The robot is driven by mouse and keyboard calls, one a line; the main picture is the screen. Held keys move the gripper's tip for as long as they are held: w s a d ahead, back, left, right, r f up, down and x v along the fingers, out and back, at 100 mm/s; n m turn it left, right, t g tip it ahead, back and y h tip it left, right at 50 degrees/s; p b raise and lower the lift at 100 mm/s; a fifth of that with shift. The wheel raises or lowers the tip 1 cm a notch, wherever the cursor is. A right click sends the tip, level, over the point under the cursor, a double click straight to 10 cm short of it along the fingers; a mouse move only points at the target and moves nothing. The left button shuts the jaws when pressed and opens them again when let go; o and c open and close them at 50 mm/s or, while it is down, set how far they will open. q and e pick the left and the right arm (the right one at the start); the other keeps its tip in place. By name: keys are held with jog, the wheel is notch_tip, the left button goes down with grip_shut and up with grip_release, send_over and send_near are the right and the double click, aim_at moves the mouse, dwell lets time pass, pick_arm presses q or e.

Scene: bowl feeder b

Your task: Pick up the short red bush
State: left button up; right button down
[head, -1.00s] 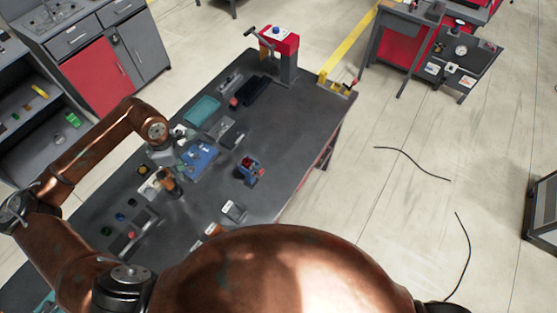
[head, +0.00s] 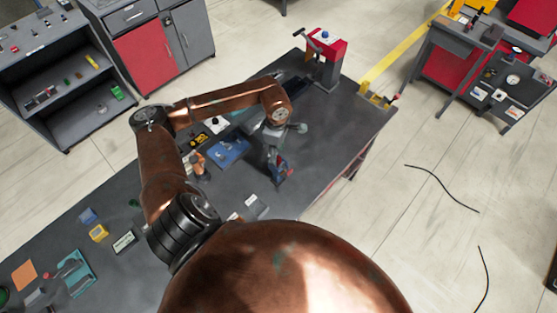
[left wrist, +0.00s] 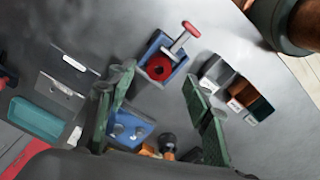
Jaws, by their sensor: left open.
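The blue holder (left wrist: 170,47) stands on the dark table in the left wrist view. Inside it lies a short red round piece with a dark hole (left wrist: 158,68), which looks like the red bush. A red T-shaped handle (left wrist: 181,38) rises from the holder's far side. In the head view the holder (head: 283,172) is partly hidden by my left gripper (head: 275,155). My left gripper (left wrist: 158,78) is open and empty, with its green-padded fingers apart on either side below the red piece. My right gripper is not in view.
A blue tray with small parts (left wrist: 128,130) lies near the left finger. A teal tray (left wrist: 38,120) lies at left. A red-topped stand (head: 326,55) is at the table's far corner.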

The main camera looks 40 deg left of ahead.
pick_arm(q)
notch_tip(320, 180, down, 3)
jog(key=shift+a+f+p, duration=0.1)
jog(key=shift+p, duration=0.2)
jog(key=shift+f, duration=0.1)
jog(key=shift+o, duration=0.7)
jog(key=shift+s+f, duration=0.1)
jog(key=shift+s, duration=0.05)
jog(key=c, duration=1.3)
